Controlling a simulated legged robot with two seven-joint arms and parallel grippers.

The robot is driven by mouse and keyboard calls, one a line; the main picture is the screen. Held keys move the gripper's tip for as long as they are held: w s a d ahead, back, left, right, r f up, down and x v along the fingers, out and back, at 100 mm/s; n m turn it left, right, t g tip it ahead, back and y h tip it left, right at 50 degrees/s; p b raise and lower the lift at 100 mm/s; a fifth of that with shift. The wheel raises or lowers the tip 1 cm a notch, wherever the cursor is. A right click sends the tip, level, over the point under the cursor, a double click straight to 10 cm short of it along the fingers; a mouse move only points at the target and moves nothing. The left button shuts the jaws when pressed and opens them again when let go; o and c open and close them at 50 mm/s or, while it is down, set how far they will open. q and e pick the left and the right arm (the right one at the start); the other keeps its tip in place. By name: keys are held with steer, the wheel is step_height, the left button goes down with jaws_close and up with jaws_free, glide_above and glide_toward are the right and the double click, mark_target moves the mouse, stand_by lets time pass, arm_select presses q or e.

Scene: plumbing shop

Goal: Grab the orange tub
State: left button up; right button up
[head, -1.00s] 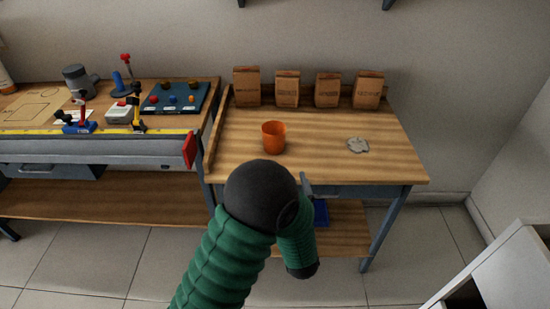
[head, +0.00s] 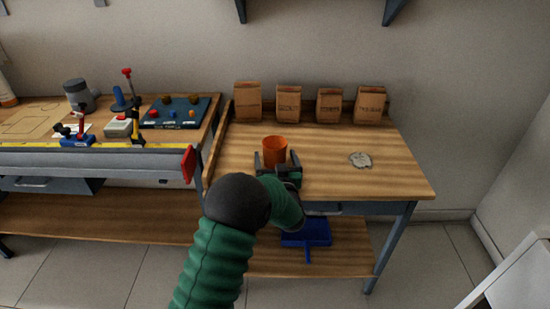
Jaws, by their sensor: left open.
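The orange tub (head: 275,150) stands upright on the wooden top of the right-hand bench, left of the middle. My left gripper (head: 277,159) is open at the near side of the tub, with one finger at its left and one at its right. The tub's lower part is partly hidden by the gripper. I cannot tell whether the fingers touch it. My right gripper is not in view.
Several brown paper bags (head: 288,104) stand along the back of the wooden bench (head: 325,170). A grey lump (head: 360,160) lies right of the tub. A blue dustpan-like item (head: 308,232) is on the lower shelf. The left bench holds tools and a red-ended rail (head: 188,164).

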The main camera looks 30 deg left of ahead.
arm_select(q)
steer(key=c, duration=1.5)
steer(key=shift+r, duration=0.1)
steer(key=shift+c, duration=0.2)
